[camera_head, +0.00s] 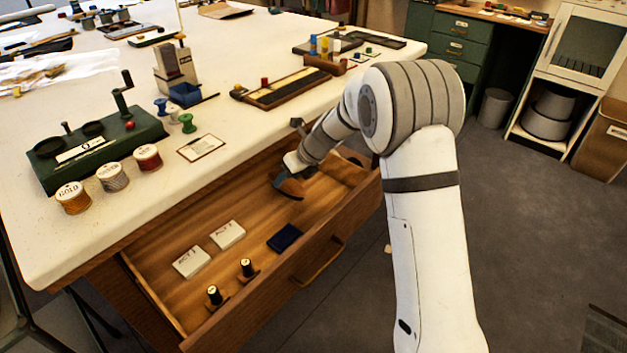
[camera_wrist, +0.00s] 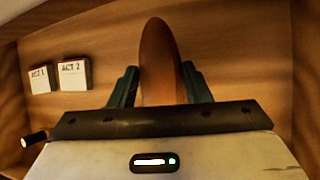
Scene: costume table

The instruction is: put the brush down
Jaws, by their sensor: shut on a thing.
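The brush (camera_wrist: 158,60) shows in the wrist view as a brown, rounded wooden piece between the two dark green fingers of my gripper (camera_wrist: 160,88). My gripper is shut on it. In the head view, my gripper (camera_head: 290,178) is inside the open wooden drawer (camera_head: 255,218), toward its back right part. The brush also shows there as a brown and dark shape (camera_head: 288,188) at the end of my gripper. It is low over the drawer floor; I cannot tell whether it touches it.
In the drawer lie white blocks marked ACT 1 (camera_head: 191,262) and ACT 2 (camera_head: 228,234), a dark blue block (camera_head: 285,238) and two dark-topped bottles (camera_head: 246,267). The drawer floor between them and my gripper is clear. The white table (camera_head: 240,120) overhangs the drawer's back.

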